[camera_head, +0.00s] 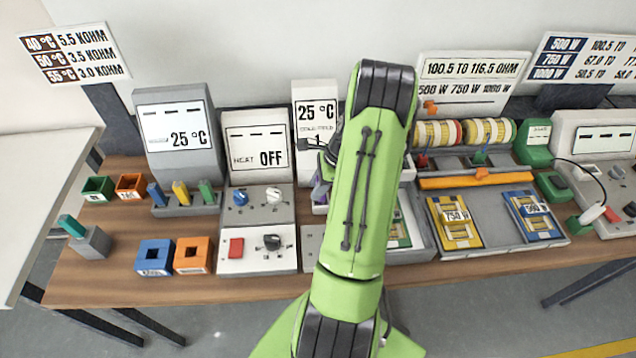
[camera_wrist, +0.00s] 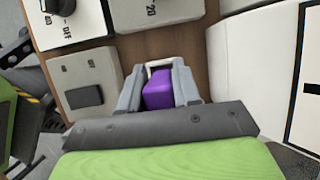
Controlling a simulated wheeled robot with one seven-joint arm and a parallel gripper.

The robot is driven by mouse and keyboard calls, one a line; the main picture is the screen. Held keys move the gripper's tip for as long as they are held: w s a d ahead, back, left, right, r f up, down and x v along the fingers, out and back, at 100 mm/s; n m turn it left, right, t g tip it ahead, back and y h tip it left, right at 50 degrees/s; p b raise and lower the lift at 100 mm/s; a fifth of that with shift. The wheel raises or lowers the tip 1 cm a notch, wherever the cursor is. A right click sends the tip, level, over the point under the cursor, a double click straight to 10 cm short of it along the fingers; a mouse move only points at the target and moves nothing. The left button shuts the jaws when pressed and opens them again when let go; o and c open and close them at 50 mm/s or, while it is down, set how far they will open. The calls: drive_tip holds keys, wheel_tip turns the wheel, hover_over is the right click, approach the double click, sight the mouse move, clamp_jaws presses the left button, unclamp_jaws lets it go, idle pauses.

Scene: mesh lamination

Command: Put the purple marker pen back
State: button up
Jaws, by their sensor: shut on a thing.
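The purple marker pen (camera_wrist: 158,95) is between the two grey fingers of my gripper (camera_wrist: 158,82) in the wrist view. My gripper is shut on it. A white U-shaped rim (camera_wrist: 156,65) shows just beyond the pen; I cannot tell whether the pen is inside it or only above it. In the head view, a small patch of purple (camera_head: 319,193) shows left of my green arm, over a small white box (camera_head: 320,209). My arm hides most of my gripper and the area around it there.
The wooden bench (camera_head: 110,240) carries many devices. Left of my arm are a "HEAT OFF" panel (camera_head: 257,146) and a switch box with a red button (camera_head: 237,248). Blue (camera_head: 154,256) and orange (camera_head: 193,254) square cups stand at the front left. A grey tray with yellow and blue pieces (camera_head: 480,255) lies right.

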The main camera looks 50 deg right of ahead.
drive_tip(key=shift+f+b, duration=0.3)
drive_tip(key=shift+f, duration=0.55)
drive_tip(key=o, duration=1)
drive_tip(key=shift+r, duration=0.1)
drive_tip(key=p+v, duration=0.3)
drive_tip(key=v, duration=1.2)
drive_tip(key=shift+s+r, duration=0.15)
drive_tip(key=shift+r, duration=0.2)
